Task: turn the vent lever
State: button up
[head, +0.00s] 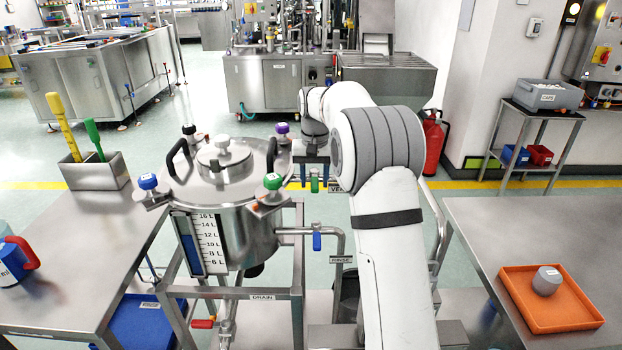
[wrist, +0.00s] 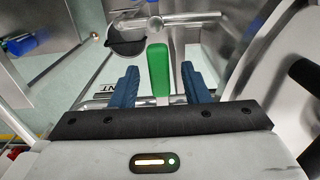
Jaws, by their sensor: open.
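The vent lever, a green handle (head: 314,185), hangs on the pipework right of the steel tank (head: 232,228), beside a label partly hidden by my arm. In the wrist view the green handle (wrist: 158,72) points along the view between my fingers. My gripper (head: 314,174) is open, pointing down, with one blue finger on each side of the handle. The wrist view shows my gripper (wrist: 160,76) with a gap between the handle and each finger. Whether either finger touches it cannot be told from the head view.
A blue rinse lever (head: 317,241) sits below on the same pipework, and a red drain lever (head: 203,323) is lower left. The tank's lid clamps and black handles stand left of my gripper. Steel tables flank both sides; the right one holds an orange tray (head: 523,316).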

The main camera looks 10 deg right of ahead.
grip_shut()
dwell(0.3)
jog(key=shift+a, duration=0.3)
jog(key=shift+d, duration=0.15)
